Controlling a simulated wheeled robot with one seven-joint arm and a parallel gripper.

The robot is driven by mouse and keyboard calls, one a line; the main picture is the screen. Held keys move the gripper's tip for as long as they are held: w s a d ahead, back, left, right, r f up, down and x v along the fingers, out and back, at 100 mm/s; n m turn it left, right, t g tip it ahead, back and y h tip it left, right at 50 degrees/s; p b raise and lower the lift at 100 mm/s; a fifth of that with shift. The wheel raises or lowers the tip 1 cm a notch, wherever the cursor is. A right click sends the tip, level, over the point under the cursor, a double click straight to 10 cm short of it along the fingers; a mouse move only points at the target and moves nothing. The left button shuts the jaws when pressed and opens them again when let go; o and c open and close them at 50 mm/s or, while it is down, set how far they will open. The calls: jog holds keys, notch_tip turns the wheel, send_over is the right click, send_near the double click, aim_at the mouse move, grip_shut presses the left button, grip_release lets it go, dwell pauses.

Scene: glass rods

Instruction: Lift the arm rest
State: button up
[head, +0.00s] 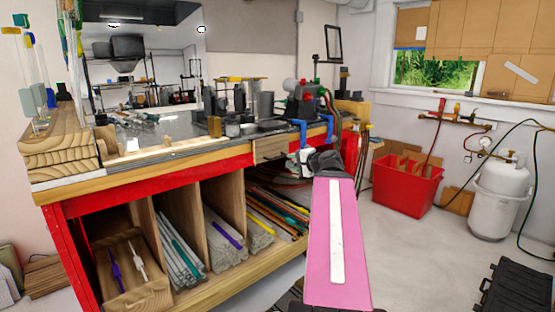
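My pink arm (337,245) with a white stripe reaches up from the bottom, right of the middle. At its far end is my gripper (314,125), in front of the right end of the workbench (160,172). Two blue fingers seem to stand apart, with nothing clearly between them. I cannot tell for sure which thing is the arm rest. A low wooden piece (150,155) lies along the bench's front edge at the left. My arm hides part of the bench's right end.
A torch with red and green knobs (302,90) stands on the bench behind my gripper. Wooden compartments below hold glass rods (180,250). A red bin (405,185), a white gas tank (500,195) and a black case (517,287) stand right. Floor between is clear.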

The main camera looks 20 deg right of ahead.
jog(key=r, duration=0.1)
send_near(275, 149)
jog(key=w+a+f, duration=0.2)
jog(key=w+f, duration=0.1)
jog(key=w+a+f, duration=0.1)
jog(key=w+f, duration=0.1)
jog(key=shift+w+a, duration=0.25)
jog(key=shift+a, duration=0.1)
grip_shut()
